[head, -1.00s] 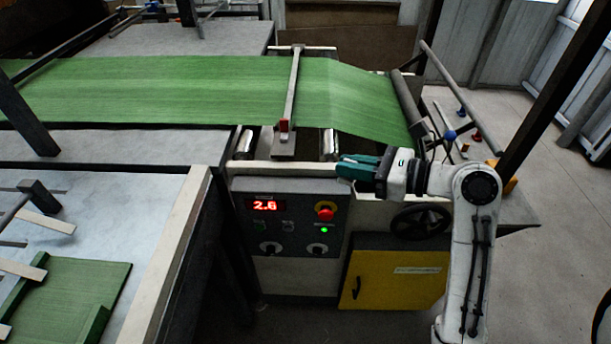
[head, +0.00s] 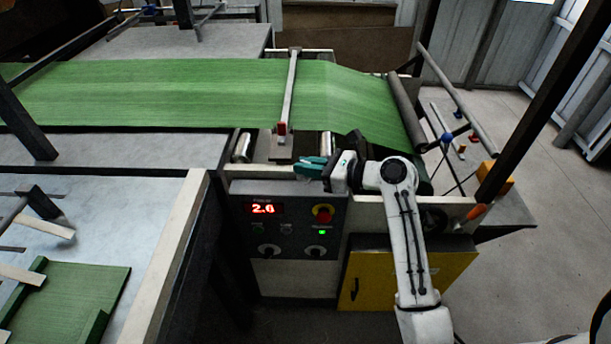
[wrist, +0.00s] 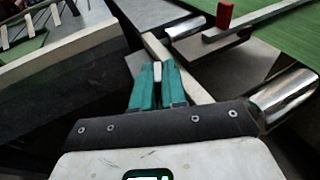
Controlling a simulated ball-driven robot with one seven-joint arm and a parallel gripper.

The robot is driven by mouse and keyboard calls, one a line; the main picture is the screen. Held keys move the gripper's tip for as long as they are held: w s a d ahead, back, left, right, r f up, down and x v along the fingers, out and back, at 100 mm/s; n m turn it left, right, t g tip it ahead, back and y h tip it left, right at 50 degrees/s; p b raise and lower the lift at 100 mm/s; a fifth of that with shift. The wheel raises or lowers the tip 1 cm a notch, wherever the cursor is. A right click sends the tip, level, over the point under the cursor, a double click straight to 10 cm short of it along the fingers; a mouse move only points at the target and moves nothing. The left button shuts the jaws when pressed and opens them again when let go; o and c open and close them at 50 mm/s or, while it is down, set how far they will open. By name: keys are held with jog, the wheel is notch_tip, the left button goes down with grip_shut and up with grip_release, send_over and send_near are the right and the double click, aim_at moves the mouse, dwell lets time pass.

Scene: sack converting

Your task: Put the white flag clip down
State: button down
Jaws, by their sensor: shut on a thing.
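My gripper (head: 297,168) has teal fingers and points left above the cream front rail (head: 262,170) of the machine, over the control panel. In the wrist view my gripper (wrist: 157,66) is shut on a small pale piece, the white flag clip (wrist: 157,71), between the fingertips. Only a little of the clip shows; the fingers hide the rest. In the head view I cannot make the clip out. Whether it touches the rail below cannot be told.
A green web (head: 220,92) runs over the machine behind my gripper. A red-topped knob (head: 281,129) and a steel roller (head: 243,147) are close by. The control panel (head: 287,222) with a red button is below. A yellow cabinet (head: 372,280) stands lower right.

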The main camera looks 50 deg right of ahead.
jog(key=shift+w+f, duration=0.2)
jog(key=shift+f, duration=0.05)
jog(key=shift+w+f, duration=0.15)
jog(key=shift+f, duration=1.5)
jog(key=shift+f, duration=0.15)
jog(key=c, duration=1.4)
grip_release()
jog(key=shift+c, duration=0.2)
